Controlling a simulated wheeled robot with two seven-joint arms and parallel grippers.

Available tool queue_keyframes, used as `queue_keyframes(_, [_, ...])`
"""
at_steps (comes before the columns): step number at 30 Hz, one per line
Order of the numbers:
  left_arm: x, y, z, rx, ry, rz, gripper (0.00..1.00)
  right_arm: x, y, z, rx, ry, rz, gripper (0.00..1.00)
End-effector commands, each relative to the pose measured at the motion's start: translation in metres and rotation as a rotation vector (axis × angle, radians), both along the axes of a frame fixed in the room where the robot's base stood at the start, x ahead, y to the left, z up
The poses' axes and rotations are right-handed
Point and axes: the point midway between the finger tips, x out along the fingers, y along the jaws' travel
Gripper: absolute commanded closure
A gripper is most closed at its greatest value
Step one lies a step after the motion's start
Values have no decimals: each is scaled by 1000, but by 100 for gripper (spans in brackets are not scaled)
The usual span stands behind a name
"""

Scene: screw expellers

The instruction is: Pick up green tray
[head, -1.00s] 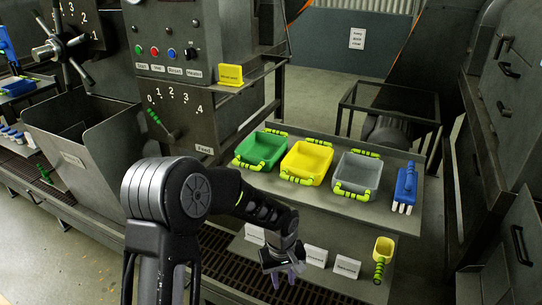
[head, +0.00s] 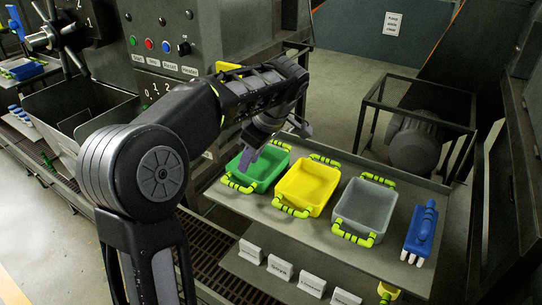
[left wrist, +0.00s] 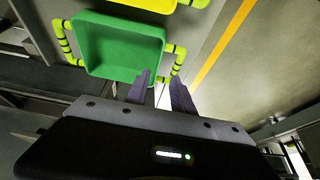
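The green tray (head: 264,168) stands on a grey shelf (head: 371,247), left of a yellow tray (head: 308,186) and a grey tray (head: 367,206). It has a yellow-green handle at each end. My left gripper (head: 250,158) is over the green tray in the head view and hides part of it. In the left wrist view the green tray (left wrist: 118,46) lies ahead of my left gripper (left wrist: 162,85). My right gripper is not in view.
A blue brush-like tool (head: 422,228) lies right of the grey tray. White label cards (head: 280,267) stand on a lower ledge. A dark frame around a motor (head: 415,140) is behind the shelf. A control panel with buttons (head: 165,45) rises at the left.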

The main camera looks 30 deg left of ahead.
Motion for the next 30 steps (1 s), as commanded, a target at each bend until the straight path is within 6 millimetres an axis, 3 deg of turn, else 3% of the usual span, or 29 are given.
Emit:
queue_keyframes(11, [0,0,-1,-1,2,-1,71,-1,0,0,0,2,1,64])
queue_keyframes(20, [0,10,-24,-1,3,-1,71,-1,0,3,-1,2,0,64])
queue_keyframes(30, [0,11,-27,-1,2,-1,71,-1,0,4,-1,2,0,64])
